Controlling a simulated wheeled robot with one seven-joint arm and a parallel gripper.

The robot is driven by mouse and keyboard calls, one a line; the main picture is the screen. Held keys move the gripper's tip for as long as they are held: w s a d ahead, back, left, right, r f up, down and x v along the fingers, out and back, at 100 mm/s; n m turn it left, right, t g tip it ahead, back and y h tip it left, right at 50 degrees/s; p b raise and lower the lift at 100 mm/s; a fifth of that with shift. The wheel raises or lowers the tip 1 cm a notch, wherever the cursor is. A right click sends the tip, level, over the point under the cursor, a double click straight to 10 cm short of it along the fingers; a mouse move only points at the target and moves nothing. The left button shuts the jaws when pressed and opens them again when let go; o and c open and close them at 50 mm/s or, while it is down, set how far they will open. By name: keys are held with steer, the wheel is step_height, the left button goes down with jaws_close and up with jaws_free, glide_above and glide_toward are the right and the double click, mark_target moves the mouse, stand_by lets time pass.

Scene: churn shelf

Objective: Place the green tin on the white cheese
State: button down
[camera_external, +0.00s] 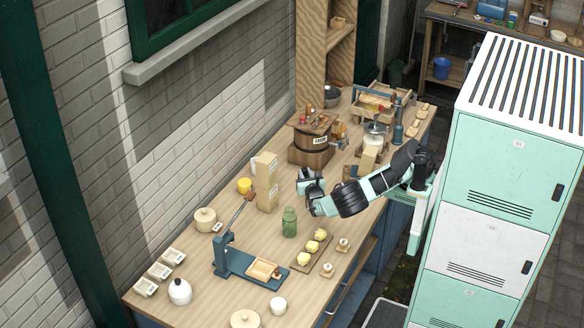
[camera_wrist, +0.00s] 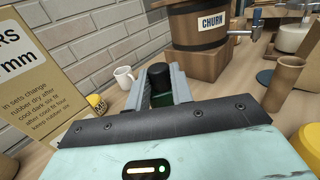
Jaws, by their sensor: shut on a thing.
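My gripper (camera_external: 308,183) is above the middle of the bench, to the right of the tall tan box. A green jar (camera_external: 289,222) stands upright on the bench below my gripper. A plain white round piece (camera_external: 278,305) at the near end may be the white cheese; I cannot be sure.
The tall tan box (camera_external: 267,182) stands close left of my gripper. The wooden churn (camera_external: 313,140) is behind it. A board with yellow lumps (camera_external: 312,250) and a blue press (camera_external: 245,262) stand nearer. A white mug (camera_wrist: 124,77) is by the wall.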

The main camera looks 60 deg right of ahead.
steer(key=w+a+r+n+t+y+p, duration=0.1)
steer(key=a+r, duration=0.2)
steer(key=a, duration=0.4)
steer(key=w+a+r+n+t+y+p, duration=0.1)
steer(key=a+r+p, duration=0.15)
steer(key=a, duration=0.45)
steer(key=s+a+f+n+t+y+b, duration=0.2)
steer(key=a+y+b, duration=0.2)
steer(key=a, duration=1.3)
steer(key=shift+s+a+f+n+t+y+b, duration=0.3)
steer(key=shift+s+a+f+n+y+b, duration=0.75)
steer(key=shift+s+a, duration=2.65)
steer(key=shift+s+a+f+n+t+y+b, duration=0.25)
steer(key=shift+s+a+f+y+b, duration=0.85)
steer(key=shift+s+a, duration=2.65)
steer(key=shift+s+a+f+n+t+y+b, duration=0.15)
steer(key=shift+s+a+f+n+t+b, duration=0.35)
steer(key=shift+s+a+b, duration=3.05)
steer(key=w+a+p, duration=0.1)
steer(key=p, duration=0.1)
steer(key=w+a+p, duration=0.1)
steer(key=a, duration=0.1)
steer(key=shift+w+a+f+p, duration=0.1)
steer(key=shift+w+f+p, duration=0.05)
steer(key=shift+w+p, duration=0.25)
steer(key=shift+f, duration=0.15)
steer(key=c, duration=1.2)
jaws_free()
steer(key=shift+c, duration=0.2)
